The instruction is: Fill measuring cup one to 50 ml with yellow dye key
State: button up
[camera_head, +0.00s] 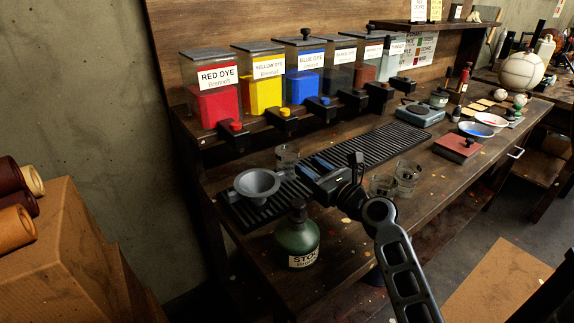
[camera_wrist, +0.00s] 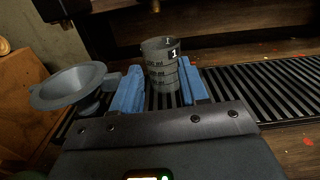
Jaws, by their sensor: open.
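The measuring cup marked 1 (camera_wrist: 163,64) stands upright on the drip grate, clear and with graduation lines. In the head view the cup (camera_head: 287,158) is just beyond my gripper (camera_head: 312,168). In the wrist view my gripper (camera_wrist: 160,95) is open, its blue fingers pointing at the cup, which shows between and beyond the fingertips. I cannot tell whether the fingers touch it. The yellow dye dispenser (camera_head: 262,92) stands on the rear shelf, with a yellow key (camera_head: 284,111) on its black tap.
A grey funnel (camera_head: 257,184) sits left of my gripper, with a green stock bottle (camera_head: 297,238) in front. Two more cups (camera_head: 407,176) stand at right. Red dye (camera_head: 215,100) and blue dye (camera_head: 304,82) dispensers flank the yellow one. The drip grate (camera_head: 380,150) is clear to the right.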

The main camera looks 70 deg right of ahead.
grip_shut()
dwell(1.2)
